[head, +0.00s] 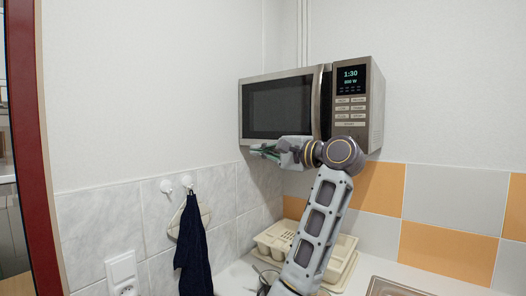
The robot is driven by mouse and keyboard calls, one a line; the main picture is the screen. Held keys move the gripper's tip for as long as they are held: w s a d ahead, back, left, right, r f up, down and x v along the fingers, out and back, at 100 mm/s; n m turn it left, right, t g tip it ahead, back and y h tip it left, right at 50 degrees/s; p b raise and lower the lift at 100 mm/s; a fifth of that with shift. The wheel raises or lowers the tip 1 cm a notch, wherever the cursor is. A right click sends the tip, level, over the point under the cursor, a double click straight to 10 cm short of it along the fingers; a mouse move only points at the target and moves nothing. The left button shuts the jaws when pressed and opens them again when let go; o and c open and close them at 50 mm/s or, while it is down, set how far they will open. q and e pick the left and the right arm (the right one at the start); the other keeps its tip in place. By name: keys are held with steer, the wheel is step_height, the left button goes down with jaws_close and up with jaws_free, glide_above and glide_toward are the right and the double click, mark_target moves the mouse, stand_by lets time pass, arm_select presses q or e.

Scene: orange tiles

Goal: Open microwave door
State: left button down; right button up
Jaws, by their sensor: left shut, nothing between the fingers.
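The silver microwave (375,105) is mounted high on the wall, with its display and buttons on the right. Its dark-windowed door (280,105) has a vertical handle (317,103) on the right side. The door looks shut or barely ajar; I cannot tell which. My left gripper (262,151) is shut and empty, pointing left by the door's lower edge, below and left of the handle. It appears to be in front of the door; I cannot tell whether it touches. My left arm rises from below and hides the microwave's lower middle. My right gripper is not in view.
A cream dish rack (275,240) stands on the counter below, partly behind my arm. A dark towel (192,250) hangs from a wall hook at left. A metal sink edge (395,288) is at lower right. The space left of the microwave is free.

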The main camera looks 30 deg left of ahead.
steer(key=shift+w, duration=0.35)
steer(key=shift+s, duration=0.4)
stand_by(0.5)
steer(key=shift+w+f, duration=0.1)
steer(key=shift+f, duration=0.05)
